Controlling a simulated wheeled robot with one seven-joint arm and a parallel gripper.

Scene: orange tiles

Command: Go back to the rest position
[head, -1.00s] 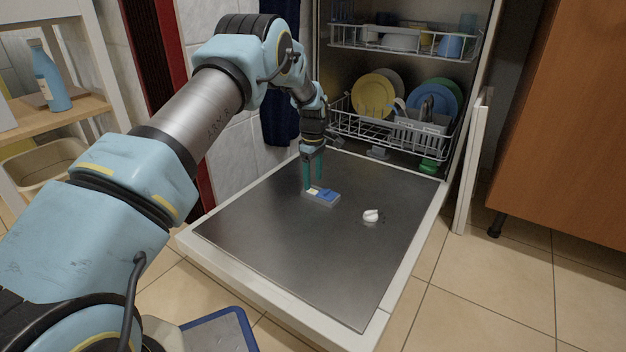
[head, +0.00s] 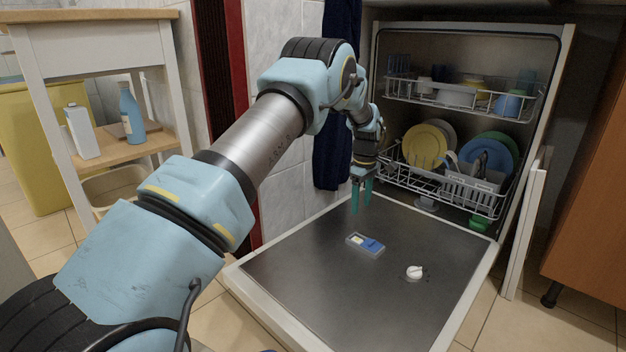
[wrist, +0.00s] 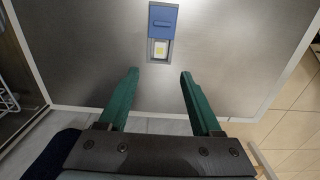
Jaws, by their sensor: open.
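My gripper (head: 361,194) has green fingers and hangs above the open dishwasher door (head: 330,290), near its left side. In the wrist view my gripper (wrist: 160,88) is open, with nothing between the fingers. The detergent dispenser (head: 366,244) is set in the door, with a blue lid slid aside and a yellow-and-white tablet in its compartment. It also shows in the wrist view, the blue lid (wrist: 163,22) above the tablet (wrist: 160,48). My fingertips are apart from the dispenser.
A white round cap (head: 414,272) is on the door, right of the dispenser. The lower rack (head: 440,190) holds plates; the upper rack (head: 455,95) holds cups and bowls. A shelf (head: 125,150) with a blue bottle stands left. A wooden cabinet (head: 590,200) stands right.

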